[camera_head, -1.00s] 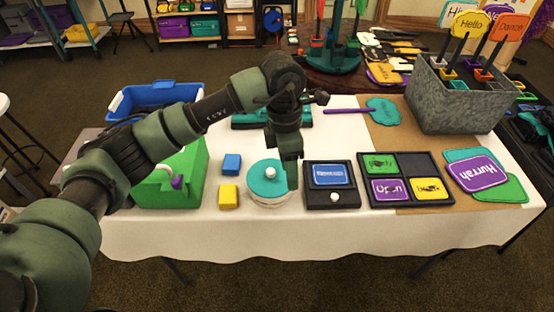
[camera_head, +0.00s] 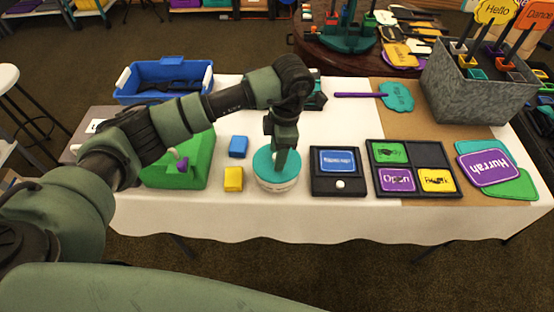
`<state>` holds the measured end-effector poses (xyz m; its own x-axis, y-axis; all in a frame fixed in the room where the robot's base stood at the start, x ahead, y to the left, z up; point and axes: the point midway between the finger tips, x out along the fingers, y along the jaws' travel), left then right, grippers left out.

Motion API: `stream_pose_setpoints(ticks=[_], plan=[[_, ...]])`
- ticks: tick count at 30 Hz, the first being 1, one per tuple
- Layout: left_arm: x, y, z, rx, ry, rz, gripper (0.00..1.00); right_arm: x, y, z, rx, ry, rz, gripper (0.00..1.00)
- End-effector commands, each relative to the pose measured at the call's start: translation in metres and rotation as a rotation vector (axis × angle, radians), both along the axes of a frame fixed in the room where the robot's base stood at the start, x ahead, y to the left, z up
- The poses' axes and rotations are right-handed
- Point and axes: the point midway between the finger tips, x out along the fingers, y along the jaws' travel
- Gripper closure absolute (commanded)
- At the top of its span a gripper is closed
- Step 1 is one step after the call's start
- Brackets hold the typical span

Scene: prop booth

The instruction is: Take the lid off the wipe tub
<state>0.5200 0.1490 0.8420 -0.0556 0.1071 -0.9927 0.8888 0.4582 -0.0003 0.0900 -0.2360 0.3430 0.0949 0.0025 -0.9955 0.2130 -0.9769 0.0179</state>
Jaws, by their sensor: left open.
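The wipe tub (camera_head: 277,184) is a low white round tub near the front of the table. Its teal lid (camera_head: 262,161) sits on it. My left gripper (camera_head: 279,167) points down over the middle of the lid and is open. Its fingers hide most of the lid's small white knob. I cannot tell whether the fingers touch the lid. My right gripper is not in view.
A blue block (camera_head: 238,146) and a yellow block (camera_head: 233,179) lie left of the tub. A green box (camera_head: 196,170) stands further left. A black device (camera_head: 338,184) with a blue panel lies close on the right. A blue bin (camera_head: 125,92) stands behind.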

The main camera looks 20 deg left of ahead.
Motion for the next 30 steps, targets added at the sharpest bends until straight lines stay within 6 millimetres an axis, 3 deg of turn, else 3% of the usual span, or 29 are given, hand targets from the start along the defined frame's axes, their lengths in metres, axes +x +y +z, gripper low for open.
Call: stream_pose_setpoints(ticks=[3,9,22,26,30], plan=[[0.0,0.0,0.0,0.0,0.0,0.0,0.52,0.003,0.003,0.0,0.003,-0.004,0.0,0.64],[0.0,0.0,0.0,0.0,0.0,0.001,1.0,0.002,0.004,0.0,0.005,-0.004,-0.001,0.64],[0.001,0.0,0.007,0.0,-0.004,0.002,1.0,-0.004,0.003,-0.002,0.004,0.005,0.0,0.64],[0.002,0.0,0.021,-0.001,-0.004,0.001,1.0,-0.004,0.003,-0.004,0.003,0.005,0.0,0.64],[0.002,0.0,0.05,-0.002,-0.008,0.0,1.0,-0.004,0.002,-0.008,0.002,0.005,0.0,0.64]])
